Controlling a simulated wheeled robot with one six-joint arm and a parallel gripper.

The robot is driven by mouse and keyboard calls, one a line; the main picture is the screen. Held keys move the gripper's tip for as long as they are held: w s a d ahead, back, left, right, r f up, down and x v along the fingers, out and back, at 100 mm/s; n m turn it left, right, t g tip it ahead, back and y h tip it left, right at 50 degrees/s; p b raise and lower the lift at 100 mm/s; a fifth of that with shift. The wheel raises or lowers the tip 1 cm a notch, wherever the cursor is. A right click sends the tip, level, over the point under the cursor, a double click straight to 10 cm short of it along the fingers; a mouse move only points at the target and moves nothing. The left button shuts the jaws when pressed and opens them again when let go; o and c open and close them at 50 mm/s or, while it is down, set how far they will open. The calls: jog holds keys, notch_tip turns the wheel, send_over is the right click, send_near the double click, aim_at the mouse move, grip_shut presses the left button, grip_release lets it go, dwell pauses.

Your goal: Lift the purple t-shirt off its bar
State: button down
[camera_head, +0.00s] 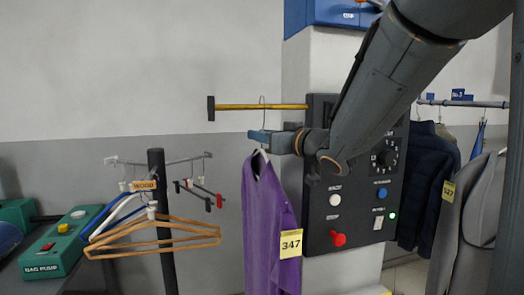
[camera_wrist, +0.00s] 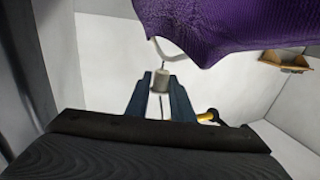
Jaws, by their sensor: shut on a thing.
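I cannot tell whether hook and bar touch. My gripper (camera_head: 262,136) is below the bar, shut on the hanger's neck just above the shirt's collar. In the wrist view the shirt (camera_wrist: 225,25) fills the top, and a pale neck piece (camera_wrist: 160,79) is between my blue fingers (camera_wrist: 160,100).
A dark control panel (camera_head: 345,225) with knobs and buttons stands right of the shirt. Wooden hangers (camera_head: 155,240) and a dark post (camera_head: 163,220) are at left. A dark blue jacket (camera_head: 428,185) and a grey garment (camera_head: 470,225) hang at right. The wall left of the bar is clear.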

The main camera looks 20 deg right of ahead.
jog(key=shift+s+d+r, duration=0.15)
jog(key=shift+s+r, duration=0.1)
jog(key=shift+r, duration=0.25)
jog(key=shift+s+d+r, duration=0.15)
jog(key=shift+s+r, duration=0.1)
jog(key=shift+r, duration=0.2)
jog(key=p+v, duration=0.3)
jog(key=v, duration=1.4)
jog(key=shift+f, duration=0.1)
